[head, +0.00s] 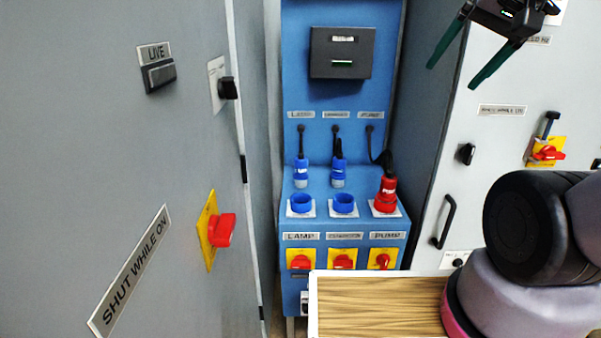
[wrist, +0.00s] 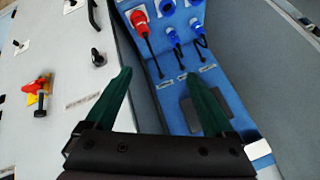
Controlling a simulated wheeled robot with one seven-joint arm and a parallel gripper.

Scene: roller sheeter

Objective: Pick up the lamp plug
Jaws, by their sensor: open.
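The lamp plug (head: 302,172) is blue with a pale lower end. It stands or hangs upright behind the blue lamp socket (head: 301,204), on the left of the blue panel, with a dark cable rising from it. In the wrist view the lamp plug (wrist: 198,26) is the rightmost blue plug near the top. My gripper (head: 451,76) is open and empty, high at the upper right in the head view, well apart from the plug. In the wrist view its green fingers (wrist: 158,73) are spread wide, with the blue panel's cables beyond them.
A similar blue plug (head: 338,174) stands just right of the lamp plug, behind another blue socket (head: 344,206). A red plug (head: 387,190) sits in the pump socket. Grey cabinets (head: 130,120) flank the panel. A wooden top (head: 375,305) lies in front, below red-yellow switches (head: 343,260).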

